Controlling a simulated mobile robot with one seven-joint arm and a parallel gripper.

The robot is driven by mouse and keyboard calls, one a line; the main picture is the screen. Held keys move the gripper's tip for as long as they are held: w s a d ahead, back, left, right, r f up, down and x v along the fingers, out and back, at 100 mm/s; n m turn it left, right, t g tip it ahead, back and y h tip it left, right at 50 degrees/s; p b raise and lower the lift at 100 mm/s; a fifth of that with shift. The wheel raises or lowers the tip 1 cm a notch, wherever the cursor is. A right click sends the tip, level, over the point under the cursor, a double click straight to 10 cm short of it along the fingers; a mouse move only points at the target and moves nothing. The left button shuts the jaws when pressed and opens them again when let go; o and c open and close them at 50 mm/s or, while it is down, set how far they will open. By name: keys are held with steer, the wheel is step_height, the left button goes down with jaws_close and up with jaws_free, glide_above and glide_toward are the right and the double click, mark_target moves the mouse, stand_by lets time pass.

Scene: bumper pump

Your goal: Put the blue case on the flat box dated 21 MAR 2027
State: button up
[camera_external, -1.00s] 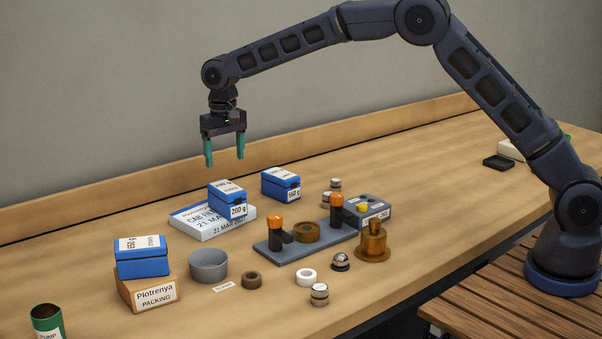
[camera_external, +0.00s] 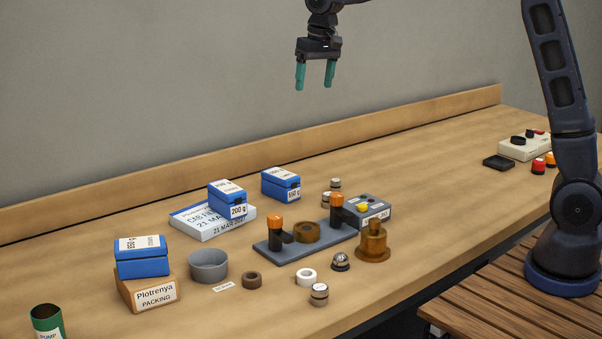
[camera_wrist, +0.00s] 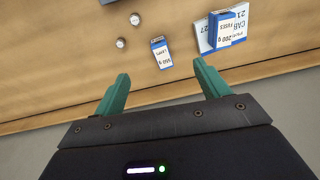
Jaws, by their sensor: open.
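The flat white box (camera_external: 190,222) marked 21 MAR 2027 lies on the bench towards the back. A blue case labelled 200 g (camera_external: 228,198) rests on top of it; both also show in the wrist view, the flat box (camera_wrist: 204,37) and the case (camera_wrist: 229,24). A second blue case (camera_external: 280,184) stands on the bench to their right; it shows in the wrist view too (camera_wrist: 162,53). A third blue case (camera_external: 142,264) sits on the brown Plotrenya packing box (camera_external: 135,296) at the front left. My gripper (camera_external: 314,84) is open and empty, high above the back of the bench.
A grey fixture (camera_external: 280,250) with orange-topped posts stands mid-bench. Around it are a brass part (camera_external: 373,243), a grey bowl (camera_external: 208,265), rings and small metal weights. A green tin (camera_external: 47,322) is front left. A control box (camera_external: 524,146) stands far right.

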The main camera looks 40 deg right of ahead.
steer(key=s+d+r+t, duration=0.1)
steer(key=s+d+r, duration=0.2)
steer(key=s+d, duration=0.55)
steer(key=s+d+r, duration=0.3)
steer(key=s+d, duration=0.5)
steer(key=s, duration=0.2)
steer(key=s+d+f, duration=0.2)
steer(key=s+d, duration=0.1)
steer(key=s, duration=0.4)
steer(key=s+d+f+t, duration=0.1)
steer(key=s+d+f, duration=0.1)
steer(key=s, duration=0.5)
steer(key=s+d+f+t, duration=0.1)
steer(key=s+d+f, duration=0.1)
steer(key=s+d, duration=0.2)
steer(key=s, duration=0.3)
steer(key=shift+s+d+f+h, duration=0.2)
steer(key=shift+s+f+h, duration=0.05)
steer(key=shift+f+h, duration=0.15)
